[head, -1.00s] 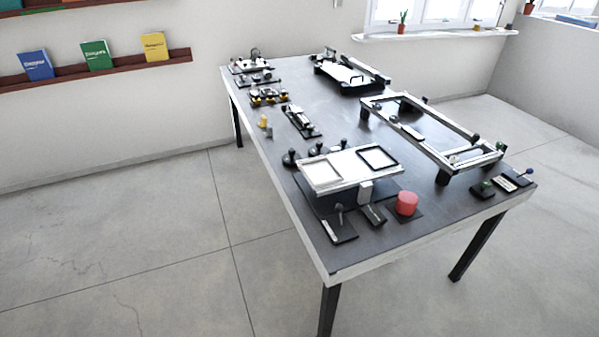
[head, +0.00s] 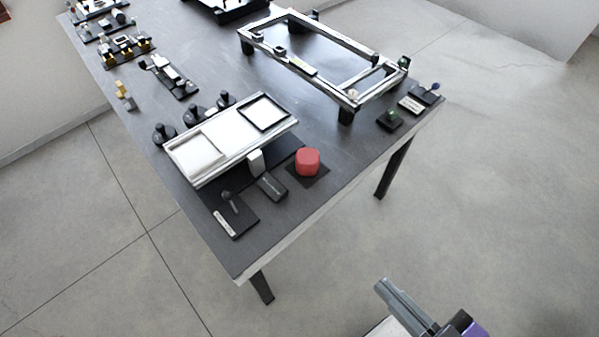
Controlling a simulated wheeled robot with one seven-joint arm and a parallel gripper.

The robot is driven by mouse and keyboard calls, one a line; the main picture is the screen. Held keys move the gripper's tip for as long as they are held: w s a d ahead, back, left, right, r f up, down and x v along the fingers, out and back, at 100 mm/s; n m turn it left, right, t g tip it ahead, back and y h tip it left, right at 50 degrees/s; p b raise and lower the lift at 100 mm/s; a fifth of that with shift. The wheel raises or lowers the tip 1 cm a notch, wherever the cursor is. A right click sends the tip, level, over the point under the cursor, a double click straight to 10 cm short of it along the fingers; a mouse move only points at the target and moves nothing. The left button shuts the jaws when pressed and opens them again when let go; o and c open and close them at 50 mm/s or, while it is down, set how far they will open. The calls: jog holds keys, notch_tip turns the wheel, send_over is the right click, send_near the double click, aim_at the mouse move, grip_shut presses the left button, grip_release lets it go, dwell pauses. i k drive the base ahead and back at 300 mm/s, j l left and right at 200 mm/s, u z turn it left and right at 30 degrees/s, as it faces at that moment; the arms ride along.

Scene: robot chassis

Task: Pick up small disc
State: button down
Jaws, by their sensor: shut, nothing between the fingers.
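I cannot tell for sure which piece is the small disc. A tiny pale round piece (head: 353,94) sits at the near corner of the raised metal frame (head: 270,50), too small to make out well. A red rounded block (head: 307,162) sits on a dark square pad near the table's front edge. My gripper (head: 384,287) shows at the bottom right, low and in front of the table. It is shut and empty, apart from everything on the table.
Open floor surrounds the table's near side.

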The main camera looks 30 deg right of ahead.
aim_at(226, 101)
jog(key=i+l+u, duration=0.15)
jog(key=i, duration=0.3)
jog(key=i+l+u, duration=0.15)
jog(key=i, duration=0.3)
